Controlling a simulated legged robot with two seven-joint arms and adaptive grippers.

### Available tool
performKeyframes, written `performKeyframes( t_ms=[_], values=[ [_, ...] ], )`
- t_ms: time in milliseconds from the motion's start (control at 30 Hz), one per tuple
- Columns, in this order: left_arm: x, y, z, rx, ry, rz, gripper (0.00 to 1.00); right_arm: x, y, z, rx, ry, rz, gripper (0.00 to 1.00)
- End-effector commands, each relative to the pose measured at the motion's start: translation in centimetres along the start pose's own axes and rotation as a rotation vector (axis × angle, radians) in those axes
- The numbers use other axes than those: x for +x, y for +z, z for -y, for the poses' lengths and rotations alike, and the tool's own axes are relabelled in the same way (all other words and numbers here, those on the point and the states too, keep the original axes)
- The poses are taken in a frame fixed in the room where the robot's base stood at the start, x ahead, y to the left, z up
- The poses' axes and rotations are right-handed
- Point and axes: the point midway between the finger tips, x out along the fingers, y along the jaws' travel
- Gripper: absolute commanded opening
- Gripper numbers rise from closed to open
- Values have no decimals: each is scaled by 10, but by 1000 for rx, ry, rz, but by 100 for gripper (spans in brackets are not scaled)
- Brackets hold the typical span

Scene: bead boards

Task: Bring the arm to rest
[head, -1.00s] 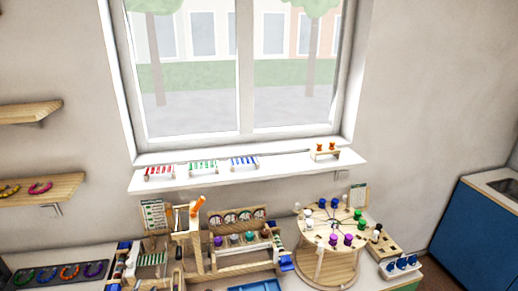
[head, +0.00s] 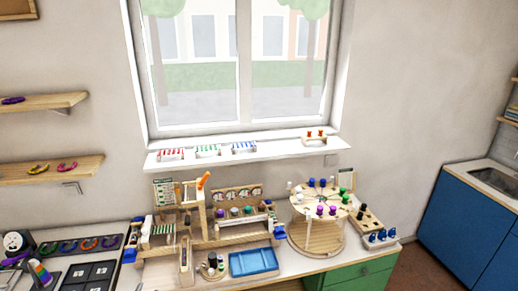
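Neither of my arms nor grippers shows in the head view. The worktable (head: 330,262) stands under the window. On it is a wooden bead rack (head: 232,231) with several coloured knobs and blue end pieces. To its right a round wooden turntable (head: 318,238) carries purple, green, white, blue and black pegs around its top. A blue tray (head: 253,261) lies in front of the rack.
A dark tray (head: 78,244) of coloured horseshoe-shaped bead strings lies at the left. A peg block (head: 368,221) and blue-topped pieces (head: 381,238) sit at the right end. The window sill (head: 240,154) holds small bead racks. Blue cabinets (head: 459,218) stand far right.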

Motion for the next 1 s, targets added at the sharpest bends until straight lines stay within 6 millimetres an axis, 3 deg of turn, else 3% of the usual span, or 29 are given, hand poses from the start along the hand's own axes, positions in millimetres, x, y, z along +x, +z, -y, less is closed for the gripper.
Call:
performKeyframes(
  t_ms=[100,267,467,567,667,767,867,1000],
  values=[
    [-1,14,-17,-15,24,31,49,1,-5,7,0,-9,-6,40],
    [-5,40,-44,-45,64,82,49,3,-11,3,-2,-3,-15,40],
    [-17,90,-91,-96,132,178,49,5,-11,-7,-3,8,-15,40],
    [-29,120,-126,-130,180,244,49,6,-7,-10,-3,12,-11,40],
    [-52,160,-171,-171,240,334,49,8,-3,-12,-4,13,-6,40],
    [-86,203,-225,-218,310,442,49,11,-2,-11,-4,13,-4,40],
    [-128,242,-276,-258,378,552,49,13,-2,-9,-3,11,-4,40],
    [-200,289,-342,-309,469,709,49,16,-3,-3,0,4,-5,40]
  ],
)
